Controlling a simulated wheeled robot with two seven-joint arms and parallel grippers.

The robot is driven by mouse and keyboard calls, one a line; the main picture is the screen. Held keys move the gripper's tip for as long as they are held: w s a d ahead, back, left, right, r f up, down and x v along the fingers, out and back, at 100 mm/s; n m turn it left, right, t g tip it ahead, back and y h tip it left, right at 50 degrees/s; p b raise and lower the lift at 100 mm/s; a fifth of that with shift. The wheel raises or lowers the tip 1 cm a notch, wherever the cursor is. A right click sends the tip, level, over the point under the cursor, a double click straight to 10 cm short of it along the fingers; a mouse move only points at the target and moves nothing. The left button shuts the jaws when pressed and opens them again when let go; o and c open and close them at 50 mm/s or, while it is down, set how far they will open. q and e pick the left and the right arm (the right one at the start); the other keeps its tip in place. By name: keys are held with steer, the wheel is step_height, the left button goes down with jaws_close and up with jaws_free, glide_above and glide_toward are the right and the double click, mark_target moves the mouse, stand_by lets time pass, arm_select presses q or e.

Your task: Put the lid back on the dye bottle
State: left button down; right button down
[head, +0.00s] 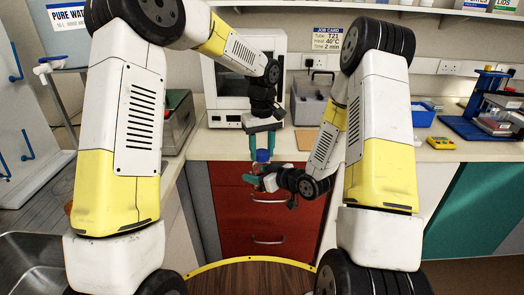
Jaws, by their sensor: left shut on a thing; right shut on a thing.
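My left gripper (262,152) hangs fingers down in the middle of the head view, in front of the counter's front edge. Its teal fingers are shut on a small blue piece, which looks like the lid (263,156). My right gripper (262,182) comes in from the right just below, its teal fingers shut on a small pale thing (269,183), which looks like the dye bottle. The bottle is mostly hidden by the fingers and small in view. The lid is close above the bottle; I cannot tell whether they touch.
The counter (206,146) runs behind the grippers. A white machine (224,103) and a grey bath (309,105) stand on it. A blue rack (478,122), a blue tray (423,115) and a yellow device (440,143) are at right. Red drawers (235,215) lie below.

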arm_select(q)
steer(key=shift+m, duration=1.7)
steer(key=c, duration=0.8)
jaws_free()
steer(key=shift+r, duration=2.25)
steer(key=shift+r, duration=0.1)
steer(key=shift+c, duration=0.5)
step_height(320, 180, up, 3)
steer(key=n, duration=0.3)
steer(key=shift+r, duration=0.15)
